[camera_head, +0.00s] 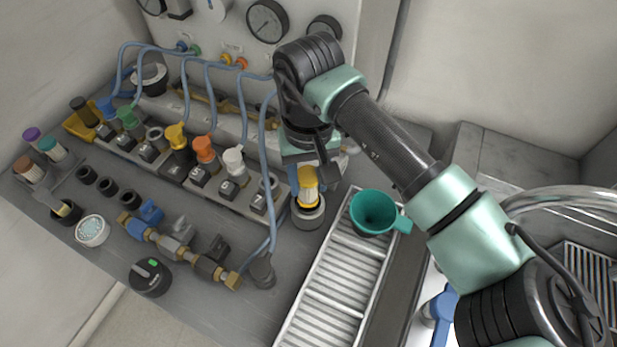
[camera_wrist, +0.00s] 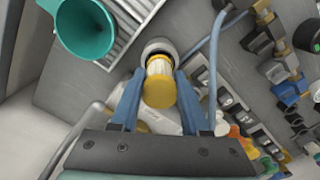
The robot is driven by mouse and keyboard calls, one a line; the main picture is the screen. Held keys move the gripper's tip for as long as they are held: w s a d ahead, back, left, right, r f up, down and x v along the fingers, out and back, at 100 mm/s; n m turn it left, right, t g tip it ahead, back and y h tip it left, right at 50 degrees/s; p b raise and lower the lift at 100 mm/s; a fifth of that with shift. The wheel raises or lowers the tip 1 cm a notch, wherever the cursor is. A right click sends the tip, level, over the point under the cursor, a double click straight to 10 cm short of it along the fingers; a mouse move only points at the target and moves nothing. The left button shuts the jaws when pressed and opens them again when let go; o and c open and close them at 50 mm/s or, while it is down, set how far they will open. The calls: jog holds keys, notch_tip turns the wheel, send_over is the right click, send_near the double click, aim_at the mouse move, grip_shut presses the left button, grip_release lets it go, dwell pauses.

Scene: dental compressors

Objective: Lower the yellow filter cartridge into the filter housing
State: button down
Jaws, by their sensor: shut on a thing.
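The yellow filter cartridge (camera_head: 308,186) has a yellow cap and a pale pleated body. It stands about upright at the mouth of the grey round filter housing (camera_head: 308,215). My gripper (camera_head: 306,178) is above the housing and shut on the cartridge. In the wrist view, the two blue fingers of my gripper (camera_wrist: 160,78) flank the cartridge (camera_wrist: 159,90), and the housing (camera_wrist: 158,46) shows past its pleated end. The cartridge's lower end overlaps the housing's opening; how deep it sits is hidden.
A teal funnel cup (camera_head: 373,212) stands on the white slatted tray (camera_head: 335,280) right of the housing. A numbered valve row (camera_head: 205,165) with coloured caps and blue hoses lies left. A dark round fitting (camera_head: 262,270) sits in front on the grey bench.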

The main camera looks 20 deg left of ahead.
aim_at(309, 195)
jog(key=shift+f, duration=0.1)
jog(key=shift+f+b, duration=2.2)
jog(key=shift+b, duration=0.1)
jog(key=shift+r, duration=0.1)
jog(key=shift+r, duration=0.1)
jog(key=shift+r+p, duration=0.3)
jog(key=shift+r, duration=0.25)
jog(key=shift+f+b, duration=0.1)
jog(key=shift+b, duration=0.25)
jog(key=shift+f+b, duration=0.6)
jog(key=shift+b, duration=0.05)
jog(key=shift+c, duration=1.6)
grip_release()
